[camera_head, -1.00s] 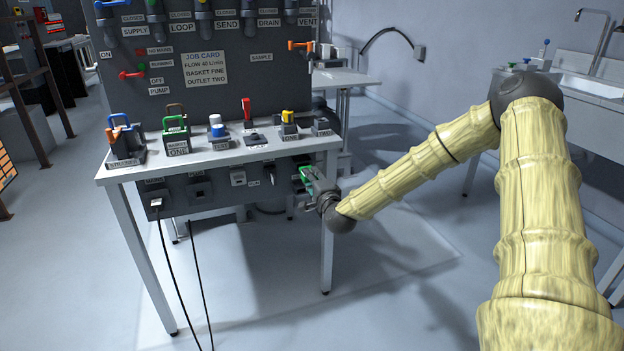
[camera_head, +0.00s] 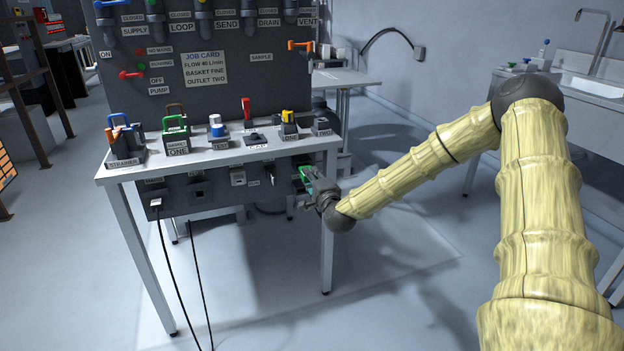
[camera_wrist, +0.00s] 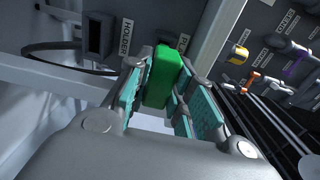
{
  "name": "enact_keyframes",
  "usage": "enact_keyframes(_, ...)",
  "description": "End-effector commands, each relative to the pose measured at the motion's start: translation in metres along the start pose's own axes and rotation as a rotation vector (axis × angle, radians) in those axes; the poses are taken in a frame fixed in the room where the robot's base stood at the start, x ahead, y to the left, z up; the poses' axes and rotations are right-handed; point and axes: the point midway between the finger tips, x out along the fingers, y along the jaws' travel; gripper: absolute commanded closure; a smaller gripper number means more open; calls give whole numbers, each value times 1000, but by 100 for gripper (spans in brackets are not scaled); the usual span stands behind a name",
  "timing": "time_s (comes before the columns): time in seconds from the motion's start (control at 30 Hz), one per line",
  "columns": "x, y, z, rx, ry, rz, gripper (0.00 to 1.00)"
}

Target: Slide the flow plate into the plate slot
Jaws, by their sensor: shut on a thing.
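The green flow plate (camera_wrist: 161,78) is between the two teal-padded fingers of my gripper (camera_wrist: 168,105) in the wrist view. In the head view, my gripper (camera_head: 314,183) is at the right end of the dark panel under the bench top, and a bit of the green plate (camera_head: 304,172) shows at that panel. The plate's far end meets or lies close to the panel; I cannot tell how deep it sits. A label beside the plate is partly covered.
A dark opening labelled HOLDER (camera_wrist: 97,37) is left of the plate in the wrist view. The bench top (camera_head: 220,156) above carries a strainer (camera_head: 124,150), a green-handled basket (camera_head: 175,135) and other parts. A bench leg (camera_head: 328,255) stands just below my gripper.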

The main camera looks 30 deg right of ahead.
Motion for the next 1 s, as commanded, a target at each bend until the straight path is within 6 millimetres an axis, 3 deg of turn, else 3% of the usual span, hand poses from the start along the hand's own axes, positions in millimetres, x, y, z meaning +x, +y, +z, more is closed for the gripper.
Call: enact_keyframes(1.0,16,0,0,0,0,0,100)
